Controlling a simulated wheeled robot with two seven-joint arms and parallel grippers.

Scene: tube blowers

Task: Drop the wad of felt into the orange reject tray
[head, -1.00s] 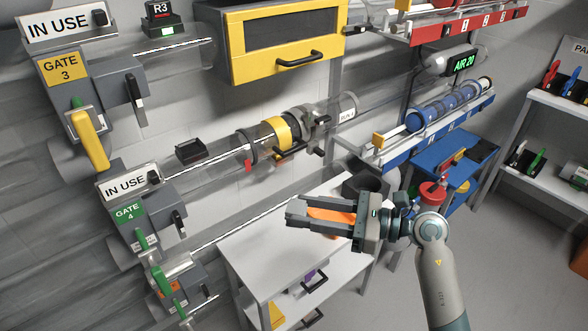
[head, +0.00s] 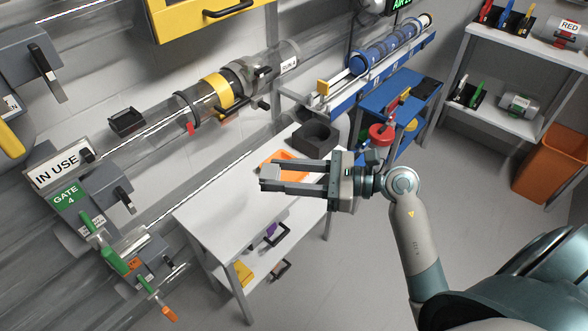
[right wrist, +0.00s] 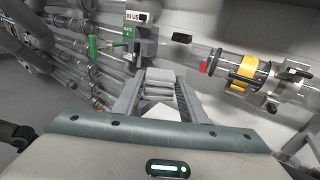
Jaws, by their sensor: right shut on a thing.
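My right gripper (head: 262,180) reaches in from the right above the white bench (head: 215,215), its fingers pointing left. It is shut on a small grey thing, seemingly the wad of felt (right wrist: 160,88), between the fingertips in the right wrist view. In the head view the fingers mostly hide the wad. The orange reject tray (head: 287,156) lies on the bench behind the fingers in the picture. My left gripper is out of view.
Clear tubes with a yellow collar (head: 217,91) run along the wall. A blue cart (head: 400,92) stands behind the bench at right. The bench's front left is clear.

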